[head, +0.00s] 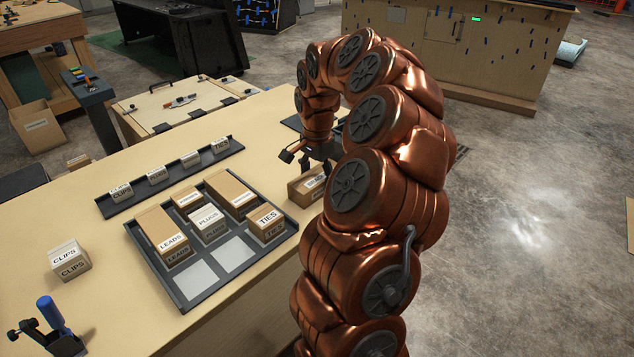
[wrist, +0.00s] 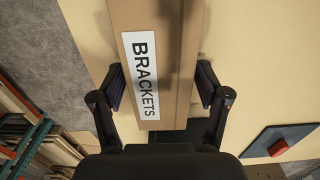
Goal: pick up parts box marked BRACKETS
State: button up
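The parts box marked BRACKETS (wrist: 170,62) is a brown cardboard box with a white label. In the wrist view it lies between the two fingers of my gripper (wrist: 160,85). The fingers are spread, one on each side of the box; contact is not clear. In the head view the box (head: 304,188) is on the table near its right edge, below my gripper (head: 316,162). My arm hides the right part of it.
A dark divided tray (head: 195,298) holds several boxes, including LEADS (head: 163,236), PLUGS (head: 208,222) and TIES (head: 267,222). Two front compartments are bare. A CLIPS box (head: 69,260) stands at left. A narrow labelled rack (head: 112,208) lies behind the tray.

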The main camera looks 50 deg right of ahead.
jog(key=c, duration=0.9)
